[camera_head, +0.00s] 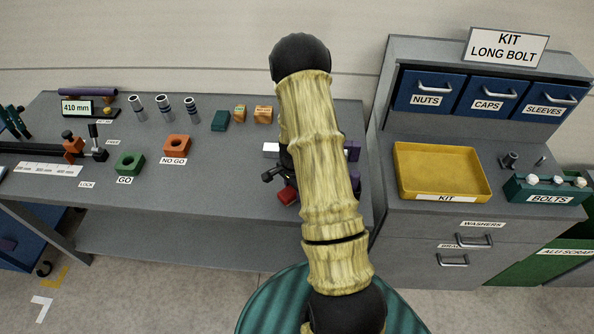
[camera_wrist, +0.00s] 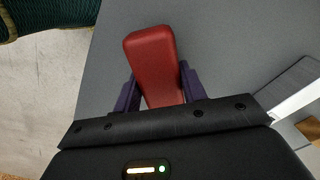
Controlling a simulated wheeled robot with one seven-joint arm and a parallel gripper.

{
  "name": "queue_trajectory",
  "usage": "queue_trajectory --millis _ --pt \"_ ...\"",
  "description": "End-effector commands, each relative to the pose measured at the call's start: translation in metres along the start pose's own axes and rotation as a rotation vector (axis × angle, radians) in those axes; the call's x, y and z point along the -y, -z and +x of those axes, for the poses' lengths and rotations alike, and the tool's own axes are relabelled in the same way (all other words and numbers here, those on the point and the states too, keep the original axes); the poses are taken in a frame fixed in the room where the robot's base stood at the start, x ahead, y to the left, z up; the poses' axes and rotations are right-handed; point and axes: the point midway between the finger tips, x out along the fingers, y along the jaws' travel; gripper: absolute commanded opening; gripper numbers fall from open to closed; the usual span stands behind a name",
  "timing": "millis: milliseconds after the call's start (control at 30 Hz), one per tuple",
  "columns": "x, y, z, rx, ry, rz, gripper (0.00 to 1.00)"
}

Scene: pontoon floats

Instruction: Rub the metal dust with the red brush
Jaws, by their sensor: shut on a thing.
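The red brush (camera_wrist: 153,62) shows in the wrist view as a red block between the two purple fingers of my gripper (camera_wrist: 158,88), which is shut on it. In the head view a bit of the red brush (camera_head: 287,194) shows at the left of my arm, low over the right front part of the grey bench. My gripper there is mostly hidden behind my yellow arm. I cannot tell whether the brush touches the bench top. I see no metal dust in either view.
The grey bench (camera_head: 215,180) holds a green GO block (camera_head: 130,163), an orange NO GO block (camera_head: 177,147), several metal tubes (camera_head: 164,108) and a clamp rig (camera_head: 75,146). On the right cabinet lies a yellow KIT tray (camera_head: 442,171) beside a green BOLTS box (camera_head: 546,190). The bench's front middle is clear.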

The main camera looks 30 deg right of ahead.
Motion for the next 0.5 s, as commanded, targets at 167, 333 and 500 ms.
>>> queue_trajectory --millis 167,333,500 --pt "0.001 -0.001 -0.032 -0.001 0.002 0.000 0.17" --pt "0.000 0.000 -0.047 -0.001 0.003 0.001 0.17" --pt "0.000 0.001 -0.063 -0.001 0.002 0.002 0.17"
